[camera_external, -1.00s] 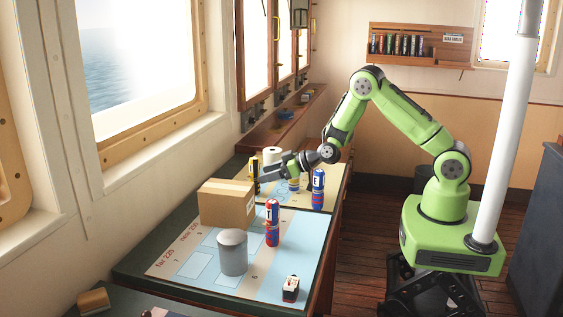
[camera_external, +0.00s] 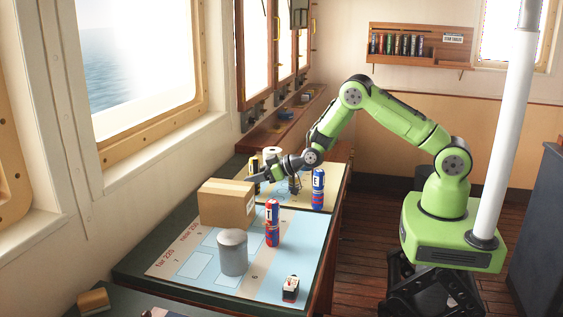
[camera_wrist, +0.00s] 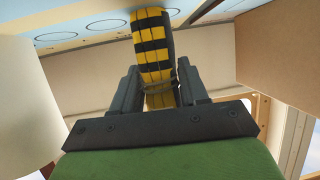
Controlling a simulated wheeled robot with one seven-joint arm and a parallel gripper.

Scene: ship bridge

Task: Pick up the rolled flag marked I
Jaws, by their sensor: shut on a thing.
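A yellow and black banded rolled flag (camera_wrist: 154,48) stands between the two fingers of my gripper (camera_wrist: 158,90) in the wrist view. The fingers are shut on it; no letter shows on the side facing this camera. In the external view my gripper (camera_external: 254,178) is low over the far chart, behind the cardboard box (camera_external: 226,204), which hides part of it. The yellow and dark flag (camera_external: 254,163) shows there only in part, at the fingers. I cannot tell whether its foot touches the table.
The box (camera_wrist: 265,45) is close on the right in the wrist view. A white roll (camera_external: 272,154) is by the gripper. A blue and red flag (camera_external: 318,188), a red and blue flag (camera_external: 272,223) and a grey cylinder (camera_external: 232,252) stand on the charts. The window wall is left.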

